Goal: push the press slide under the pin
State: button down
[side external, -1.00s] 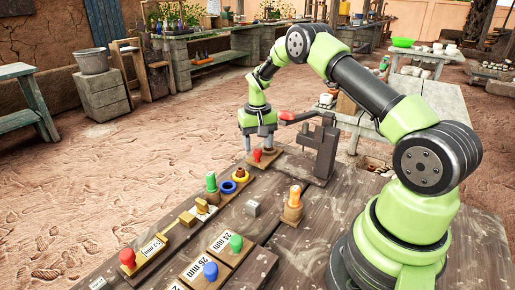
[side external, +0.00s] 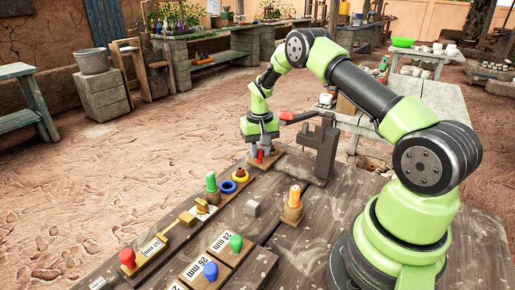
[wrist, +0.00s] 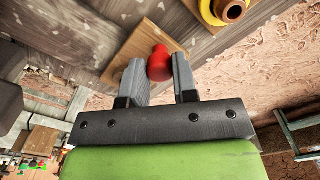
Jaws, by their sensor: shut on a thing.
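The press slide's red knob (side external: 260,157) stands on a light wooden base (side external: 279,162) at the far end of the bench. My gripper (side external: 263,153) points down and is shut on this knob. In the wrist view the red knob (wrist: 159,64) sits between the two grey fingers (wrist: 160,78), above the wooden base (wrist: 136,42). The dark press (side external: 321,150) stands just right of the slide, with a red-ended lever (side external: 297,116) reaching left over it. The pin under the press cannot be made out.
A grey cube (side external: 252,208) and an orange-topped peg (side external: 294,198) are on the bench. Labelled gauge blocks (side external: 223,246) lie in front.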

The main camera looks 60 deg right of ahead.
aim_at(268, 165)
jog(key=shift+s, duration=1.65)
jog(key=c, duration=0.9)
grip_release()
jog(key=shift+w, duration=0.1)
